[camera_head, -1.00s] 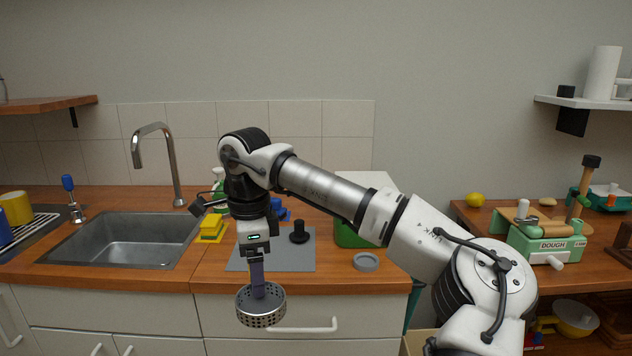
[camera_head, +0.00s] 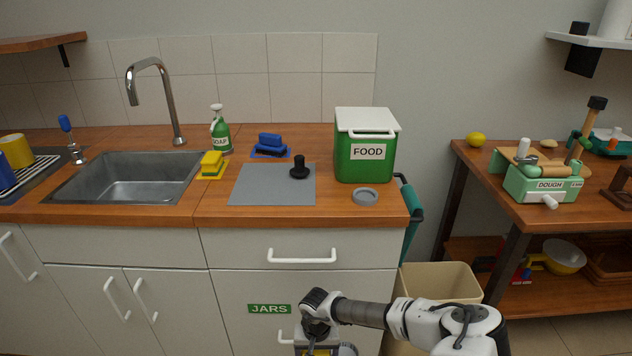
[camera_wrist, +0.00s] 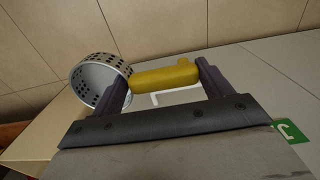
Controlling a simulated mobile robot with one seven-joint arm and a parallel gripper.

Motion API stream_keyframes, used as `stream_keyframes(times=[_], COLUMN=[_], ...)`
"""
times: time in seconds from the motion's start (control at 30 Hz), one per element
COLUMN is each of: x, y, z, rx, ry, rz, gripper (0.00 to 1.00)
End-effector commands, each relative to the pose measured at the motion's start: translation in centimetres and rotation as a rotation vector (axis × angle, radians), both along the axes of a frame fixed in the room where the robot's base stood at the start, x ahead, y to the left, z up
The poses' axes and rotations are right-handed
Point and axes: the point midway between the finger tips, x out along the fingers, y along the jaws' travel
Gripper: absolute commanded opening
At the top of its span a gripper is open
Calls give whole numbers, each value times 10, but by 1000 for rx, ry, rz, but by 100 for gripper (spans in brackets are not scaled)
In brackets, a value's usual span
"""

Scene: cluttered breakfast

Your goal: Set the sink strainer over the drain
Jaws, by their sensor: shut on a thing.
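The sink strainer is a grey metal basket with rows of holes (camera_wrist: 92,80) and a yellow handle (camera_wrist: 165,77). My gripper (camera_wrist: 160,74) is shut on the yellow handle, with the basket beyond the left finger, tilted on its side. In the head view, my gripper (camera_head: 320,350) is low in front of the cabinet, cut off by the bottom edge. Part of the strainer (camera_head: 348,350) shows beside it. The steel sink (camera_head: 125,182) is at the upper left, well away from the strainer. Its basin looks empty; I cannot make out the drain.
A tap (camera_head: 170,100) stands behind the sink. A yellow sponge (camera_head: 212,163), green soap bottle (camera_head: 220,132), grey mat (camera_head: 262,188) with a black stopper (camera_head: 299,166), grey ring (camera_head: 365,196) and food bin (camera_head: 365,155) occupy the counter. A drawer handle (camera_head: 315,257) projects from the cabinet.

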Motion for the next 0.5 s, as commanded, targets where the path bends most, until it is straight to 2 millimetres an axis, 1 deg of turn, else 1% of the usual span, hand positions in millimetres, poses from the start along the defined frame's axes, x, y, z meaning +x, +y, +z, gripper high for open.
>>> stream_keyframes(times=[0.07, 0.17, 0.27, 0.4, 0.5], x=[0, -1, -9, -29, -37], y=[2, 2, 3, 3, 2], z=[3, 2, -9, -34, -43], rx=[8, 6, 2, -1, 1], ry=[-1, 0, -2, -2, -3], rz=[-8, -8, -7, -6, -8], gripper=[49, 49, 49, 49, 49])
